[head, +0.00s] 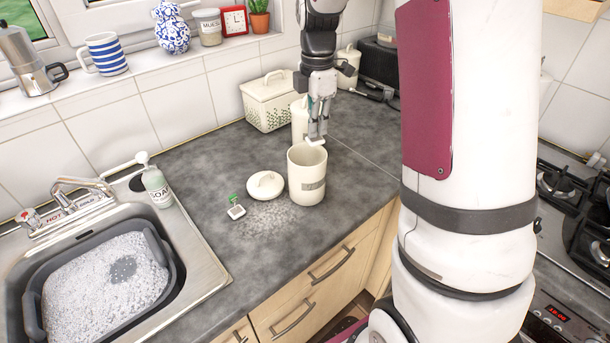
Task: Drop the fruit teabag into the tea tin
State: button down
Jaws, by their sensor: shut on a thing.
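A round cream lid (265,185) lies just left of the tin. A cream bread bin (270,101) and another cream canister (299,117) stand behind. The sink with a grey basin of suds (164,257) is at left, with a soap bottle (157,186) beside it. The hob (580,215) is at right.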

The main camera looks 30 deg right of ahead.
aim_at(315, 139)
jog(key=shift+f+b, duration=0.8)
jog(key=shift+f, duration=1.45)
jog(key=c, duration=1.7)
grip_release()
notch_tip(315, 139, up, 11)
jog(key=shift+r, duration=0.55)
